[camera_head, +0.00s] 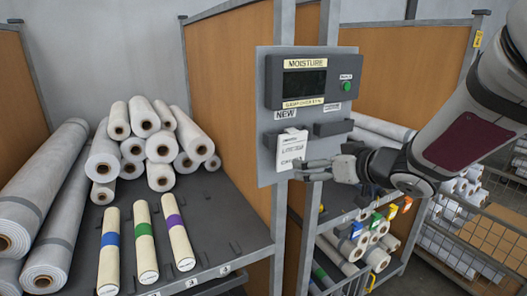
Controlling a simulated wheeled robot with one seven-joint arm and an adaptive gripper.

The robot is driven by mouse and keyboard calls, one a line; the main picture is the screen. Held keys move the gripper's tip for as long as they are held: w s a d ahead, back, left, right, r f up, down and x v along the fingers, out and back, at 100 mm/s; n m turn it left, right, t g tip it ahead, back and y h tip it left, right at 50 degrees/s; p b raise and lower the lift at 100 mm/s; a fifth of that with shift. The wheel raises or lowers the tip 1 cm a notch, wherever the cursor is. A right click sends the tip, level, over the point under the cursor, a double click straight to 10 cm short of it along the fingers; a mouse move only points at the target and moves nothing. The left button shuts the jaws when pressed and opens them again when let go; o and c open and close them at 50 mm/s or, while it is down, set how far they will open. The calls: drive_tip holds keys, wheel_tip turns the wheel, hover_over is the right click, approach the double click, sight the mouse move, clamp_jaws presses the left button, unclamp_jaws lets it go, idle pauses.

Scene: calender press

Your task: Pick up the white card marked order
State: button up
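A white card (292,149) with dark print too small to read stands slightly tilted at the left holder, under the label "NEW" (285,114), on the grey panel (268,181). My gripper (303,169) comes in from the right, with its fingertips at the card's lower right edge. I cannot tell whether the fingers touch the card or have it between them, and the gap between them is unclear. Part of the panel's lower right is hidden behind my gripper.
A moisture meter (305,82) with a green button sits above the card. A dark holder (333,128) is to its right. White rolls (145,118) and three banded tubes (144,240) lie on the shelf at left. A lower rack (345,262) holds rolls beneath my gripper.

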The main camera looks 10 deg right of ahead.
sight(290, 161)
drive_tip(key=shift+b+x, duration=0.4)
drive_tip(key=shift+x, duration=6.05)
drive_tip(key=shift+a, duration=0.1)
drive_tip(key=c, duration=1.1)
